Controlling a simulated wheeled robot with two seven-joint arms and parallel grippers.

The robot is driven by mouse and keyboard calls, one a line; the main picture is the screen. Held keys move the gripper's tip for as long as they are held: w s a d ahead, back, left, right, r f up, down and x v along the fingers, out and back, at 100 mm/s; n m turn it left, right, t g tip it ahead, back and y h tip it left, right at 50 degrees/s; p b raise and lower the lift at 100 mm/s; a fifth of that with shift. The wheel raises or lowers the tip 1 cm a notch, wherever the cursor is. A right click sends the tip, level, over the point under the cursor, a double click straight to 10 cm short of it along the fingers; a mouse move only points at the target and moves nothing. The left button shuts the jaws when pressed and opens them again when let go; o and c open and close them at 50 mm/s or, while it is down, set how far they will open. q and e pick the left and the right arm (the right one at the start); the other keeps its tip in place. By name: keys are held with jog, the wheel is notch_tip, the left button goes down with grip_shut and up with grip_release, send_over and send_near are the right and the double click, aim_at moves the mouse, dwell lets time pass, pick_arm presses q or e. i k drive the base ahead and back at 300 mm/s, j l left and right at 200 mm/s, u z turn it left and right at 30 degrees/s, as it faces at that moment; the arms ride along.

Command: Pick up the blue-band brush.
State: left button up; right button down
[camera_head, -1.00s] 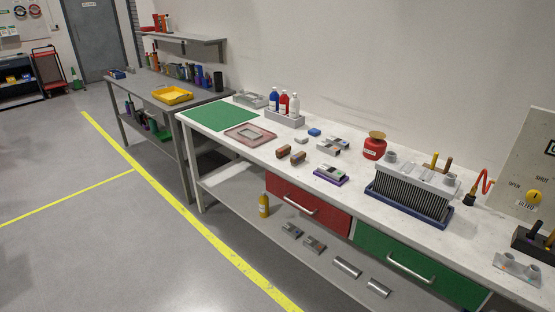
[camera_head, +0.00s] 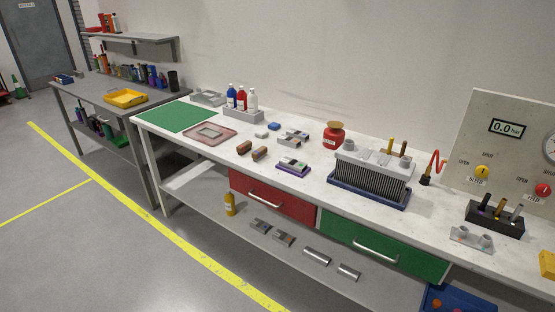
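No brush with a clear blue band can be made out at this size. Two small brown blocks, a left one (camera_head: 244,147) and a right one (camera_head: 260,153), lie side by side on the white bench (camera_head: 330,185); they may be brushes, but no band colour shows. Neither of my grippers is in view.
A finned block on a blue tray (camera_head: 366,197), a red pot (camera_head: 333,135), a bottle rack (camera_head: 243,114) and a green mat (camera_head: 177,117) stand on the bench. A gauge panel (camera_head: 507,155) rises at the right. Open floor (camera_head: 110,240) lies at front left.

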aim_at(259, 154)
jog(key=i+j+z, duration=0.1)
jog(key=i+j, duration=0.2)
jog(key=i+j+z, duration=0.15)
jog(key=j, duration=0.3)
jog(key=i+j+z, duration=0.1)
jog(key=i+j, duration=0.25)
